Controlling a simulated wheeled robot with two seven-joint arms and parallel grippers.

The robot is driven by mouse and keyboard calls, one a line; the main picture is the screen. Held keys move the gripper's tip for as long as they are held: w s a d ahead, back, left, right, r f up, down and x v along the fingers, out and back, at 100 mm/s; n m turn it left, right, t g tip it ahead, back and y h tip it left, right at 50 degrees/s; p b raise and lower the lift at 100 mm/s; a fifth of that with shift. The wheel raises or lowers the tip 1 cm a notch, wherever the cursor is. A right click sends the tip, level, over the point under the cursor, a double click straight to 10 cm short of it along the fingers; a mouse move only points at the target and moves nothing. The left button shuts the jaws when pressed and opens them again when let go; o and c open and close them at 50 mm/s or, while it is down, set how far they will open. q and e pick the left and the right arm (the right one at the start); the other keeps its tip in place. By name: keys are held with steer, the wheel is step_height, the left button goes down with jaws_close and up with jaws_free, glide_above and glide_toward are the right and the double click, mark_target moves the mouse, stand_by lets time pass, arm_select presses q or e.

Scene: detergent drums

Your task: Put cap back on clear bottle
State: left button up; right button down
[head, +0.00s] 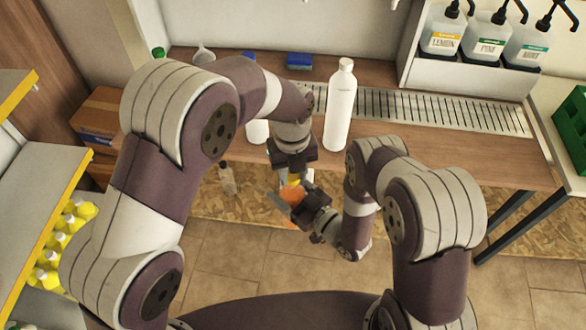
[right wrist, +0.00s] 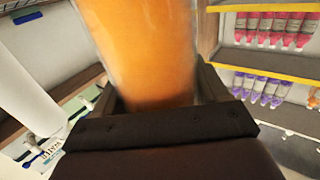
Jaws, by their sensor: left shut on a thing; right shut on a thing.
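The clear bottle with orange liquid (head: 291,193) is held in front of the bench, low in the middle of the head view. It fills the upper middle of the right wrist view (right wrist: 145,50), between the fingers. My right gripper (head: 289,203) is shut on it. A small yellow piece, apparently the cap (head: 293,181), shows directly above the orange part. My left gripper (head: 293,172) points down from above and is shut on this piece. The gripper hides most of it. I cannot tell whether the cap touches the bottle's neck.
A tall white bottle (head: 340,108) stands on the bench right of my left gripper. A blue sponge (head: 299,61) and a drain grate (head: 440,108) lie farther back. Pump dispensers (head: 490,40) stand at the back right.

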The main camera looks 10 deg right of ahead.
arm_select(q)
steer(key=m, duration=0.6)
steer(key=o, duration=1)
steer(key=shift+r, duration=2.25)
steer(key=o, duration=0.6)
steer(key=shift+c, duration=0.2)
steer(key=shift+f, duration=0.1)
